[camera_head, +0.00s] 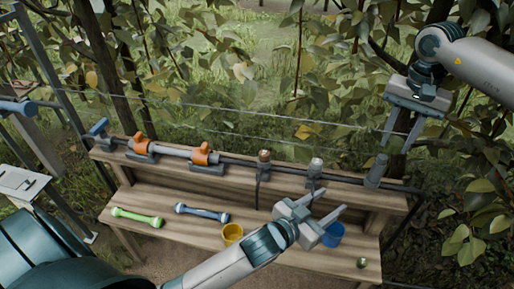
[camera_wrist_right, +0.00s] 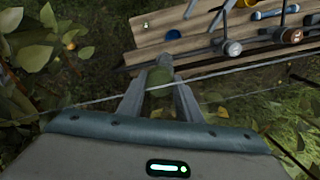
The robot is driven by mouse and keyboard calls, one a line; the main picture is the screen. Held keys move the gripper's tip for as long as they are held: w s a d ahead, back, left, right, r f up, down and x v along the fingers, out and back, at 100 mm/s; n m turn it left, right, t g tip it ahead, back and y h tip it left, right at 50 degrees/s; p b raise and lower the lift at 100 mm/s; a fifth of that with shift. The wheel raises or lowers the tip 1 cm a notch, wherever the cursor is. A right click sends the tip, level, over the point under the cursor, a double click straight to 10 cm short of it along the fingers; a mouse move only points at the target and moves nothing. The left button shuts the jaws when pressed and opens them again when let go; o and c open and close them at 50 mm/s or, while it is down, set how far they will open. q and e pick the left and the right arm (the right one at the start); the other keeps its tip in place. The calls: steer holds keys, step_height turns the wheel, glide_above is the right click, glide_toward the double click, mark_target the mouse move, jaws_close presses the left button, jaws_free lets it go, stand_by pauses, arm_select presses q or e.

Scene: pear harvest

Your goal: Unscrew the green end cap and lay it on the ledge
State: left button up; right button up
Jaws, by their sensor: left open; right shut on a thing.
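The green end cap (camera_head: 396,144) is between the fingertips of my right gripper (camera_head: 402,138), which is shut on it at the right end of the bench. In the right wrist view the cap (camera_wrist_right: 158,77) sits between the two fingers (camera_wrist_right: 160,85). A grey fitting (camera_head: 377,170) stands at the right end of the pipe, just below and left of the cap; I cannot tell whether they touch. My left gripper (camera_head: 328,212) is open and empty over the right part of the bench. The wooden ledge has an upper rail (camera_head: 345,192) and a lower shelf (camera_head: 300,257).
A blue cup (camera_head: 332,235) is close to my left gripper. A yellow cup (camera_head: 232,234), a green bar (camera_head: 137,217), a blue bar (camera_head: 202,213) and a small green ball (camera_head: 361,262) lie on the shelf. Orange clamps (camera_head: 201,156) hold the pipe. Thin wires cross behind.

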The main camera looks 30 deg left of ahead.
arm_select(q)
steer(key=s+a+f+n+g+y, duration=0.1)
steer(key=s+a+f+g, duration=0.2)
steer(key=f, duration=0.4)
steer(key=s+a+f+g+y, duration=0.1)
steer(key=s+a+f+y, duration=0.1)
steer(key=s+f, duration=0.35)
steer(key=s+a+f+n+g+y, duration=0.1)
steer(key=s+a+f+g, duration=0.15)
steer(key=f, duration=0.55)
steer(key=s+a+f+g, duration=0.2)
steer(key=s+f, duration=0.5)
steer(key=s, duration=0.2)
steer(key=s+a+f+g+y, duration=0.1)
steer(key=s+a+f+g, duration=0.2)
steer(key=s+f, duration=0.5)
steer(key=shift+s+a, duration=0.15)
steer(key=shift+s, duration=0.65)
arm_select(e)
steer(key=s+d+f, duration=0.2)
steer(key=s+d, duration=0.7)
steer(key=s+d+f, duration=0.1)
steer(key=s+d, duration=0.8)
steer(key=d, duration=0.1)
steer(key=shift+f+n, duration=0.4)
arm_select(q)
steer(key=shift+g, duration=0.25)
steer(key=c, duration=0.4)
steer(key=shift+a+r, duration=0.1)
